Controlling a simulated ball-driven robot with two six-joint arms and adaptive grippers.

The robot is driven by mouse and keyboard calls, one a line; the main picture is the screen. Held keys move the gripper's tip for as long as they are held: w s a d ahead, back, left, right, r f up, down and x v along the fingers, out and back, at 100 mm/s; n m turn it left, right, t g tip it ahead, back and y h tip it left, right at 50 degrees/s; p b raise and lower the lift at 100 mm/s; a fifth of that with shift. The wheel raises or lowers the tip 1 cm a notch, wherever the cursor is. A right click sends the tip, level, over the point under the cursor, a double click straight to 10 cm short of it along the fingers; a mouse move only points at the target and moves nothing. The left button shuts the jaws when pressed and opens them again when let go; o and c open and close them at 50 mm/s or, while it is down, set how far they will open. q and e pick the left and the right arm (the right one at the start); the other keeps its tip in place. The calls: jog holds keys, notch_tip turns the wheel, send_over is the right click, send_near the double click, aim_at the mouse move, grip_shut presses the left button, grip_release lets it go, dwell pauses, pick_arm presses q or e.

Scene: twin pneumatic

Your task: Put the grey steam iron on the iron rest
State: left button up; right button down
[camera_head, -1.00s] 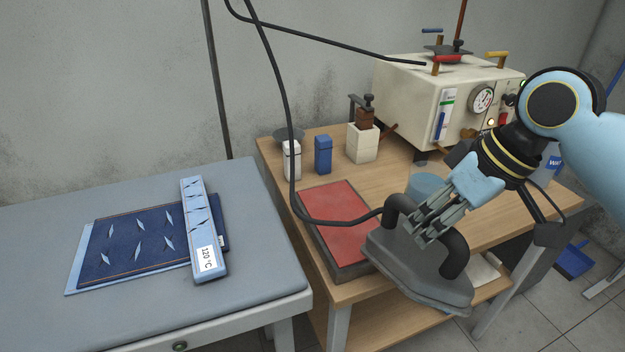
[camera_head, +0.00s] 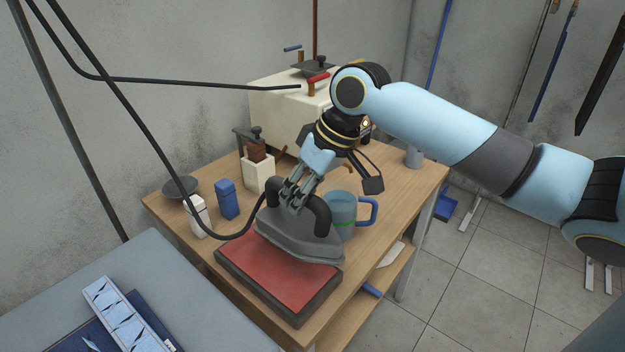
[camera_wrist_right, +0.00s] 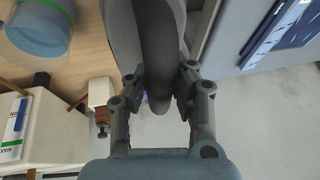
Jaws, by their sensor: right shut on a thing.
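The grey steam iron (camera_head: 296,242) has a black handle and a dark hose. My right gripper (camera_head: 292,204) is shut on the iron's handle. The right wrist view shows the handle (camera_wrist_right: 158,60) between the two fingers (camera_wrist_right: 160,88). The iron rest (camera_head: 272,280) is a red pad in a dark frame on the wooden table. The iron is over the back part of the rest and looks slightly tilted. I cannot tell whether its sole touches the pad. My left gripper is not in view.
A blue measuring jug (camera_head: 341,212) stands close to the right of the iron. The cream boiler (camera_head: 275,112) is behind. The padded board (camera_head: 190,310) is at the front left.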

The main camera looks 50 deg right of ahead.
aim_at(284, 183)
jog(key=w+a+f, duration=0.1)
jog(key=w, duration=0.1)
jog(key=w+a+f, duration=0.1)
jog(key=w, duration=0.1)
jog(key=w+a+f, duration=0.1)
jog(key=w+f, duration=0.1)
jog(key=w, duration=0.1)
jog(key=shift+w+a, duration=0.1)
jog(key=shift+w+f+p, duration=0.1)
jog(key=shift+f+p, duration=0.25)
jog(key=shift+f, duration=1.75)
jog(key=c, duration=1.6)
grip_release()
jog(key=shift+s+f, duration=0.2)
jog(key=shift+f, duration=0.05)
jog(key=shift+c, duration=0.2)
jog(key=o, duration=0.5)
jog(key=shift+c, duration=0.2)
jog(key=shift+r, duration=0.1)
jog(key=v, duration=1.2)
